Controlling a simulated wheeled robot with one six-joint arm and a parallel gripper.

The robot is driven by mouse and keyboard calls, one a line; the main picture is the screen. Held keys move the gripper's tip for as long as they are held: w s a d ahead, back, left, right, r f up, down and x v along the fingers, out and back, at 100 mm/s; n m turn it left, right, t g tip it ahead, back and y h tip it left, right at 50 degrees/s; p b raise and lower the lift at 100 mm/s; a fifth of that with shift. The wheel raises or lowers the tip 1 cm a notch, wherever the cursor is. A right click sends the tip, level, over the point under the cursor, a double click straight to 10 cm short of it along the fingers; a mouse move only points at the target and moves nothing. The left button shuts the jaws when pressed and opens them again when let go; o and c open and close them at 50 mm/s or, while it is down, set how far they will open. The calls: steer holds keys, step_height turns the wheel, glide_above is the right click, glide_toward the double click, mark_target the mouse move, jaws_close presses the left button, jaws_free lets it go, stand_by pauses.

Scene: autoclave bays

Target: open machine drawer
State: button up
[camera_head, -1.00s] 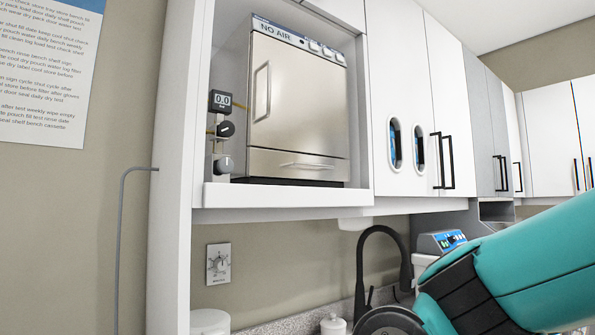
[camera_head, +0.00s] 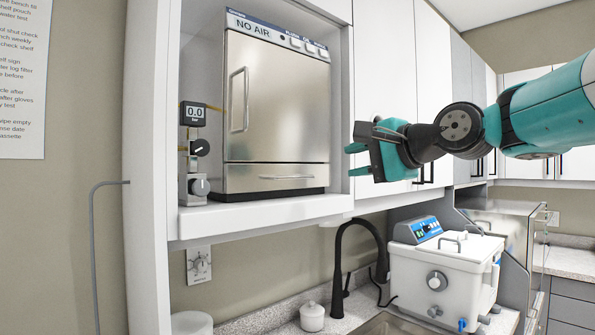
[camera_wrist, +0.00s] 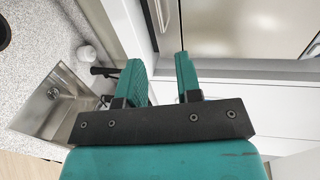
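The machine (camera_head: 277,105) is a steel cabinet labelled "NO AIR", standing in a white wall bay. Its tall door has a vertical handle (camera_head: 239,99) at left. Below the door is a low drawer (camera_head: 270,177) with a horizontal bar handle (camera_head: 287,177); the drawer front sits flush with the body. My gripper (camera_head: 355,160) is right of the machine, in front of the white cabinet doors, its fingers pointing left and apart from the handle. In the wrist view the gripper (camera_wrist: 160,68) is open with nothing between its fingers; the steel machine front (camera_wrist: 228,28) shows beyond them.
A gauge with knobs (camera_head: 194,150) stands left of the machine. The bay's white shelf edge (camera_head: 262,213) runs below it. Underneath are a black faucet (camera_head: 345,255), a sink (camera_wrist: 55,108) and a white boxy bath (camera_head: 440,270). The space before the drawer is clear.

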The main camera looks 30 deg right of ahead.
mark_target(299, 177)
steer(key=p+x, duration=0.2)
steer(key=x, duration=0.3)
steer(key=p+x, duration=0.1)
steer(key=x, duration=0.5)
steer(key=p+x, duration=0.2)
steer(key=x, duration=0.3)
steer(key=shift+w+a+f+p, duration=0.15)
steer(key=shift+w+f+p, duration=0.15)
steer(key=shift+f+p, duration=0.05)
jaws_close()
